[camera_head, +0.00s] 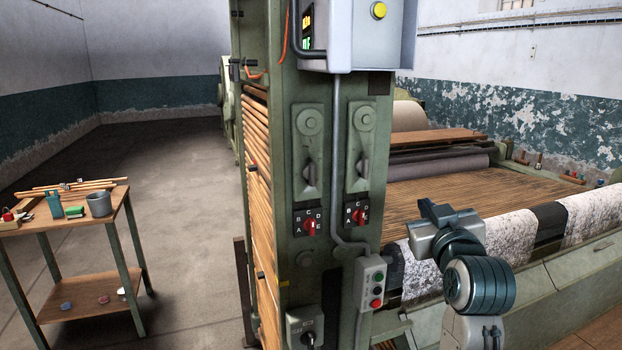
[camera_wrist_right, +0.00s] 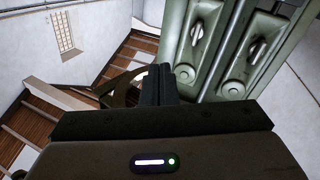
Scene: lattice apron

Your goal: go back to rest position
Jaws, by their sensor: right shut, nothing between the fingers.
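My right gripper (camera_head: 430,211) is raised in front of the loom, just right of the green machine column (camera_head: 335,190). Its fingers are together and hold nothing. In the right wrist view the dark fingers (camera_wrist_right: 166,84) sit side by side, with the column's green levers behind them. The gripper appears apart from the column, though the exact gap is hard to judge. My left gripper is not in view.
The column carries two red selector knobs (camera_head: 309,225), a button box (camera_head: 375,283) and a grey display box (camera_head: 352,38). Patterned cloth (camera_head: 512,236) lies behind my right arm. A wooden work table (camera_head: 118,199) with small items stands left. Open floor (camera_head: 185,200) lies between.

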